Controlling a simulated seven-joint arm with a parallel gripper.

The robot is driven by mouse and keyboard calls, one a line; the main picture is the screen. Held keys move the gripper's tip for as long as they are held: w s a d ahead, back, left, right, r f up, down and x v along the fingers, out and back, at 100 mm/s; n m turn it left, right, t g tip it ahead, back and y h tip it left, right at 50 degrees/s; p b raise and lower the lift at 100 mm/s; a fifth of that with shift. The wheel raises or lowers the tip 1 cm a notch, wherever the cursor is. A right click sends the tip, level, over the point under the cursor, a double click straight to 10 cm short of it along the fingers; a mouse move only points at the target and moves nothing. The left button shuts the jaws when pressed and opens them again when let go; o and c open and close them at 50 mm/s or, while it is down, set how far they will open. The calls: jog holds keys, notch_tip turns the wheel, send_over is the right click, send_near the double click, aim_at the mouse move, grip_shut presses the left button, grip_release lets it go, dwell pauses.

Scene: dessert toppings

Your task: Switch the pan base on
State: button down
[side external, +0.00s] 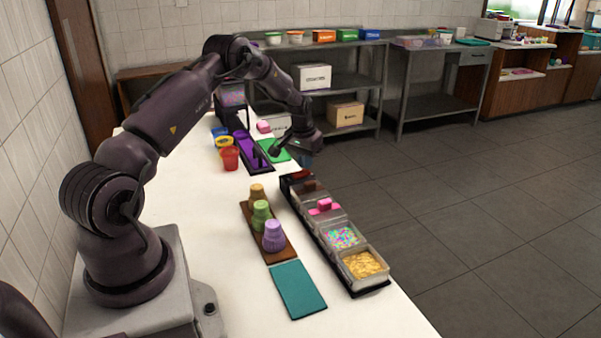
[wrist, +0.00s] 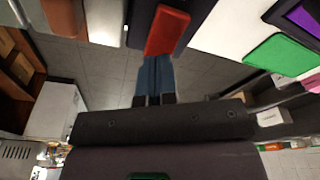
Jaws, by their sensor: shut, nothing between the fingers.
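The pan base (side external: 372,291) is a long black rack along the table's right edge, holding several topping pans in a row. In the wrist view, a red switch-like piece (wrist: 166,31) sits on the dark end of the base (wrist: 138,27). My gripper (side external: 305,162) is over the far end of the base in the side view. In the wrist view its blue-grey fingers (wrist: 156,62) are shut and empty, with their tips at the red piece's near edge. I cannot tell whether they touch it. The side view shows the switch poorly.
Pans hold gold bits (side external: 362,264), coloured sprinkles (side external: 342,237) and pink pieces (side external: 324,206). Coloured tubs stand on a brown board (side external: 281,256). A teal mat (side external: 298,289), green mat (wrist: 272,54) and purple tray (side external: 256,160) lie on the table. Floor is open at right.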

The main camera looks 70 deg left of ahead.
jog(key=shift+f, duration=0.8)
jog(key=shift+r, duration=3.55)
jog(key=s+d, duration=0.1)
jog(key=s+d+f+g, duration=0.1)
jog(key=shift+s+d+f+h, duration=0.15)
jog(key=shift+s+d+h, duration=0.15)
jog(key=shift+s, duration=0.1)
jog(key=s+d+r+m, duration=0.1)
jog(key=s+d+r, duration=0.3)
jog(key=d+r, duration=0.35)
jog(key=s+d+r, duration=0.3)
jog(key=d+r, duration=0.4)
jog(key=d, duration=0.2)
jog(key=s+d+r+m+t, duration=0.2)
jog(key=s+d+r, duration=0.2)
jog(key=s+d, duration=0.3)
jog(key=s+d+r+m+t, duration=0.3)
jog(key=s+d+r, duration=0.2)
jog(key=s+d, duration=0.2)
jog(key=shift+d, duration=0.65)
